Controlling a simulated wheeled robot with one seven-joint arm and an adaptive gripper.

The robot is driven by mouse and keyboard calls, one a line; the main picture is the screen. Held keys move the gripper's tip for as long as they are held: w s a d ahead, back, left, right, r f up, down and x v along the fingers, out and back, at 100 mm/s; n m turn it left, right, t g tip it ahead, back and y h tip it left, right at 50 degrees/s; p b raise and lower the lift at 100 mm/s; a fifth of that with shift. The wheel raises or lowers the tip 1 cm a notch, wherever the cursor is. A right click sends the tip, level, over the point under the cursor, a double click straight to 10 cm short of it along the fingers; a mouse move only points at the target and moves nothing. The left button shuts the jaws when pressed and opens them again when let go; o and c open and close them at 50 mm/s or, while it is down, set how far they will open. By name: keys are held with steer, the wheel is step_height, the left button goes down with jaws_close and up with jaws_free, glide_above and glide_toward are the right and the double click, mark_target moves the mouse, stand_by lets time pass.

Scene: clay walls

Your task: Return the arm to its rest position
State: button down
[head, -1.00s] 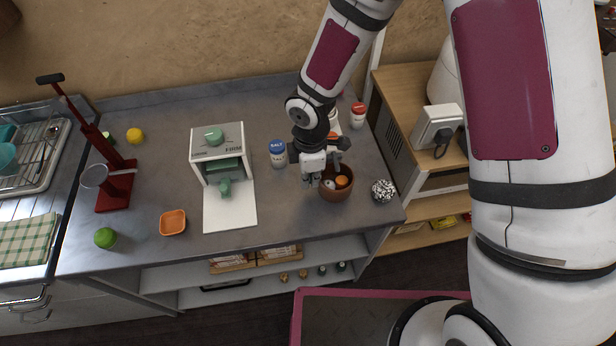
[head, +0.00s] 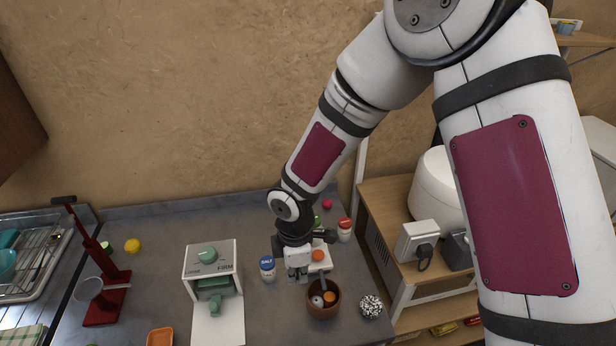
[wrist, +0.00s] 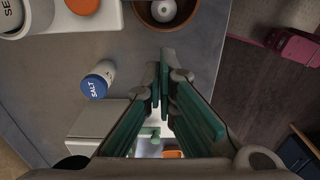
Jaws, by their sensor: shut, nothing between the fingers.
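My gripper (head: 299,276) is shut and empty, pointing down above the counter. In the head view it is just left of and behind the brown bowl (head: 323,312), apart from it. My white arm with dark red panels reaches down to it from the upper right. In the wrist view the closed green-padded fingers (wrist: 163,72) meet with nothing between them. The bowl (wrist: 143,14) shows at the top edge there, with a white round thing in it. In the head view the bowl also holds an orange thing.
A blue-lidded salt jar (head: 267,269) stands left of the gripper. A white-and-green press (head: 211,259), a dark red stand (head: 107,299) and a yellow fruit (head: 132,246) are farther left. A black-and-white ball (head: 371,306) is right of the bowl. A wooden shelf unit (head: 385,202) stands right.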

steer(key=d+r+m+t+h, duration=0.1)
steer(key=d+r+m+t, duration=0.1)
steer(key=d+r+m, duration=0.55)
steer(key=d+r+m+t, duration=0.1)
steer(key=d+r+m, duration=0.1)
steer(key=d+r, duration=0.9)
steer(key=s+d+r+m+t+y, duration=0.1)
steer(key=s+d+r+m, duration=0.3)
steer(key=s+r+m, duration=0.7)
step_height(320, 180, up, 3)
steer(key=s+t, duration=0.1)
steer(key=s, duration=0.1)
steer(key=shift+s+d+t+b, duration=0.3)
steer(key=shift+s+d+b, duration=0.05)
steer(key=shift+s+b, duration=0.05)
steer(key=shift+a, duration=0.1)
